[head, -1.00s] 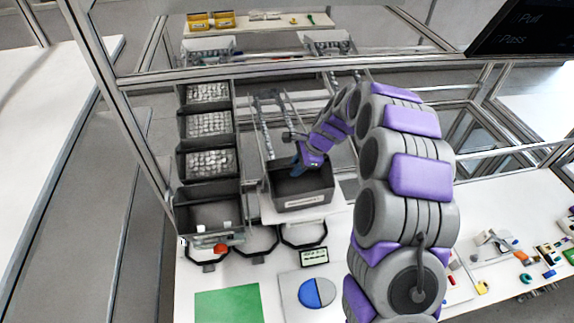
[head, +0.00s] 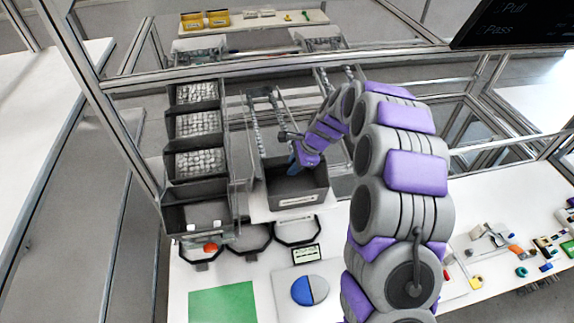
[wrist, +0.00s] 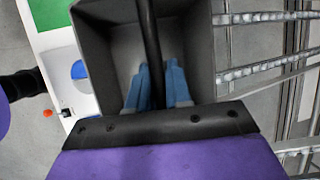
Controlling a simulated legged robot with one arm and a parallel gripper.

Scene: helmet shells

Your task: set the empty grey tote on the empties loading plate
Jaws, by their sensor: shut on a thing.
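The grey tote (head: 297,200) is an open dark grey box with a white label on its front. It is empty inside in the wrist view (wrist: 196,40). In the head view it is at the near end of the roller rails, over a white plate (head: 258,214) that shows beside its left and front edges. I cannot tell whether it touches the plate. The blue fingers (wrist: 157,90) show against the tote in the wrist view; the exact contact is hidden.
A rack of grey bins (head: 199,160) with pale parts stands close left of the tote. Black hexagonal rings (head: 298,230) and a small display (head: 306,254) lie in front. A green mat (head: 222,303) and a blue-white disc (head: 310,290) are nearer. Metal frame bars cross behind.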

